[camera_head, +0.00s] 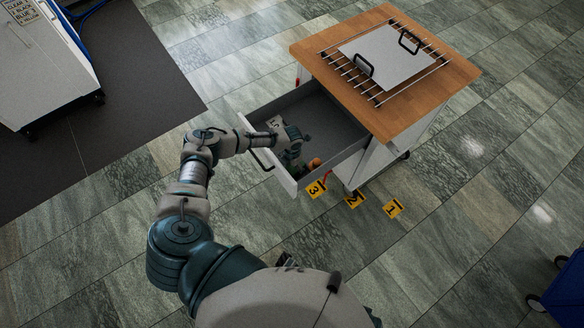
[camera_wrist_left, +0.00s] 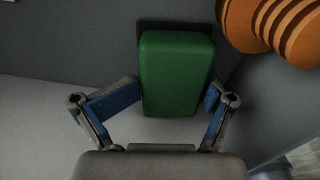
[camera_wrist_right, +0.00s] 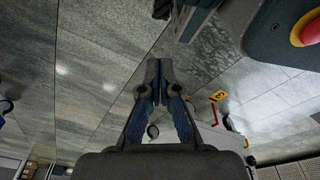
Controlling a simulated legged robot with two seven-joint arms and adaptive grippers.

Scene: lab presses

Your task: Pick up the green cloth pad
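The green cloth pad (camera_wrist_left: 177,70) stands out in the left wrist view, against the grey wall inside the open drawer (camera_head: 328,117). My left gripper (camera_wrist_left: 174,98) is open, with one blue-lined finger on each side of the pad's near end. Whether the fingers touch the pad is unclear; it looks close on the right. In the head view my left gripper (camera_head: 293,154) is inside the drawer's front part, and I cannot make out the pad there. My right gripper (camera_wrist_right: 157,82) is shut and empty, above the floor away from the drawer.
An orange ribbed object (camera_wrist_left: 275,25) lies right beside the pad. The wooden-topped cart (camera_head: 455,75) carries a rack with a white plate (camera_head: 388,55). Yellow floor tags (camera_head: 393,208) lie by the cart. A white cabinet (camera_head: 45,65) stands upper left; a blue object (camera_head: 568,290) is lower right.

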